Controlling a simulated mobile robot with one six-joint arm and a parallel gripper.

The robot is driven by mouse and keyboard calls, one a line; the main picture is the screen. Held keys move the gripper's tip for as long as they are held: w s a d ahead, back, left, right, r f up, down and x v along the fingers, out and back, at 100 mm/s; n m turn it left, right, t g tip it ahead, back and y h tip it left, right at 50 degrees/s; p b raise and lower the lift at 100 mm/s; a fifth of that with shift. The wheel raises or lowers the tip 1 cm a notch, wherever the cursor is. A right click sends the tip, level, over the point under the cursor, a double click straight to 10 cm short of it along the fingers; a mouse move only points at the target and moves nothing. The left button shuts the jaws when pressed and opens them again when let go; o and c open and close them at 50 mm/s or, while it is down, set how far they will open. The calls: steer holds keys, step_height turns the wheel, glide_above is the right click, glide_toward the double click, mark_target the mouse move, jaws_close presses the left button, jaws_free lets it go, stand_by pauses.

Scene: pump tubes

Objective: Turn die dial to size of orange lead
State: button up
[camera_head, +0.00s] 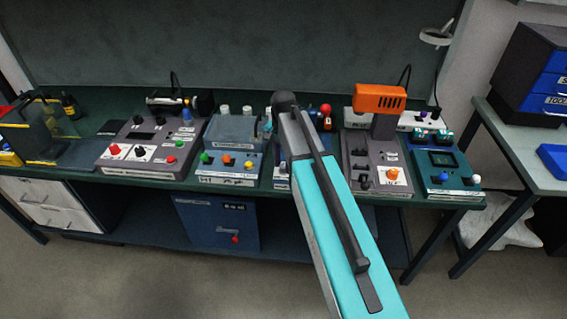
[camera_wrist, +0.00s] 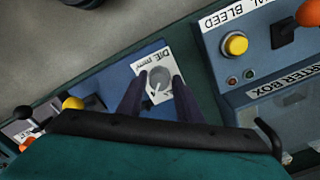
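The die dial (camera_wrist: 158,84) is a round grey knob on a white plate marked "DIE mm", on a blue panel (camera_wrist: 105,78) in the wrist view. My gripper (camera_wrist: 160,77) has its two dark fingers apart, one on each side of the dial in this view. I cannot tell whether they touch it or how far above it they are. The size the dial points to is too small to read. In the head view my arm covers the dial and most of its panel. I cannot make out an orange lead in either view.
To the right of the dial is a box with a yellow button (camera_wrist: 236,44) and an orange knob (camera_wrist: 309,12). A yellow knob (camera_wrist: 72,103) stands to the left. On the bench, a grey console (camera_head: 150,146) and an orange tool (camera_head: 380,97) flank my arm.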

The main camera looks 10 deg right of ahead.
mark_target(284, 166)
steer(key=shift+o, duration=0.9)
steer(key=shift+r, duration=0.15)
step_height(284, 166, up, 14)
steer(key=b, duration=0.2)
steer(key=shift+f+b, duration=0.2)
steer(key=shift+b, duration=0.2)
